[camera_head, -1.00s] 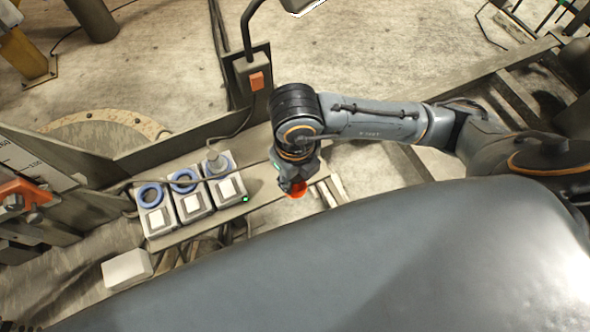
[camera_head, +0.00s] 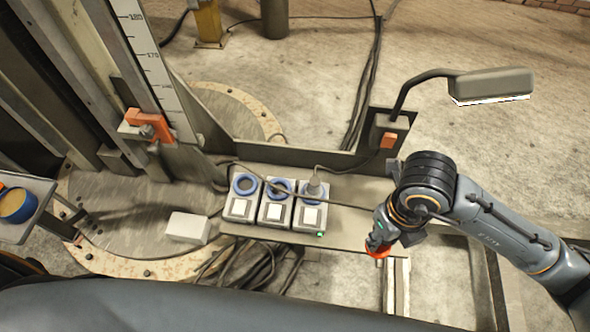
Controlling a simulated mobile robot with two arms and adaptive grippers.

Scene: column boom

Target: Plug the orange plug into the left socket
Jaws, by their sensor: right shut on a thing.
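The orange plug (camera_head: 377,250) is held in my right gripper (camera_head: 379,240), which points down near the right end of the socket shelf. The gripper is shut on it. A row of three white socket units with blue rings stands on the shelf left of the plug. The left socket (camera_head: 244,184) has its blue ring uncovered and looks empty. The middle socket (camera_head: 279,188) has a cable passing over it. The right socket (camera_head: 313,190) holds a grey plug with a cable. The orange plug is apart from all sockets. My left gripper is not in view.
A lamp (camera_head: 490,84) on a bent arm rises behind the shelf (camera_head: 345,232). A black cable (camera_head: 262,176) runs across the sockets. A white box (camera_head: 187,227) lies left of them. A column with a scale (camera_head: 155,62) and an orange clamp (camera_head: 148,124) stands at the left.

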